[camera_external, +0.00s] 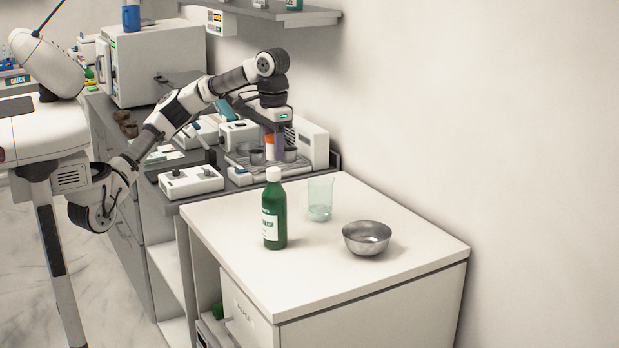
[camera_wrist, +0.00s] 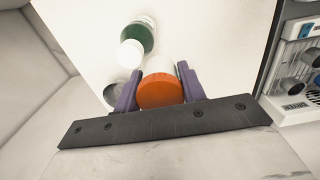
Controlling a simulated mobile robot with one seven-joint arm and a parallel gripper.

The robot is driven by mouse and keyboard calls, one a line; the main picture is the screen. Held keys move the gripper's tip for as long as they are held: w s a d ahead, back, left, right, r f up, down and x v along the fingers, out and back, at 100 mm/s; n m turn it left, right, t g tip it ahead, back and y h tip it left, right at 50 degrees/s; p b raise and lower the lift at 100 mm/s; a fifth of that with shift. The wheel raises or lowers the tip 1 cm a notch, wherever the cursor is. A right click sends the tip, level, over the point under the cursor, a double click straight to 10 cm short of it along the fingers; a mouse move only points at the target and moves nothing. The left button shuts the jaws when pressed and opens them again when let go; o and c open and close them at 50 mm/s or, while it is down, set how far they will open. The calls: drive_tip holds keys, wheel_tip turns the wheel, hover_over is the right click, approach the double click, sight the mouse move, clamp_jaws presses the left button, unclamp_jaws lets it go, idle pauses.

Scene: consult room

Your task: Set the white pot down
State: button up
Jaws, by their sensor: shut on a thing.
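My gripper (camera_external: 275,150) is shut on the white pot, with its purple fingers on either side of it. The pot's orange lid (camera_external: 269,141) shows in the external view. In the wrist view, the orange lid and a bit of the pot's white body (camera_wrist: 160,66) show between the fingers (camera_wrist: 160,90). The pot is held upright or nearly so. In the external view it appears in front of the dark counter's equipment, beyond the white cabinet top (camera_external: 330,285); its height above any surface is hard to tell.
On the white top stand a green bottle (camera_external: 274,215) with a white cap, a clear glass (camera_external: 320,198) and a steel bowl (camera_external: 366,238). The front right of the top is clear. Lab devices (camera_external: 191,182) crowd the counter behind. A wall borders the right.

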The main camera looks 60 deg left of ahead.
drive_tip(key=m+b, duration=0.2)
hover_over(246, 218)
drive_tip(key=f, duration=0.1)
wheel_tip(246, 218, down, 20)
drive_tip(key=shift+f, duration=0.1)
drive_tip(key=shift+f, duration=0.2)
drive_tip(key=o, duration=0.9)
drive_tip(key=shift+o, duration=0.2)
drive_tip(key=shift+r, duration=0.15)
wheel_tip(246, 218, up, 12)
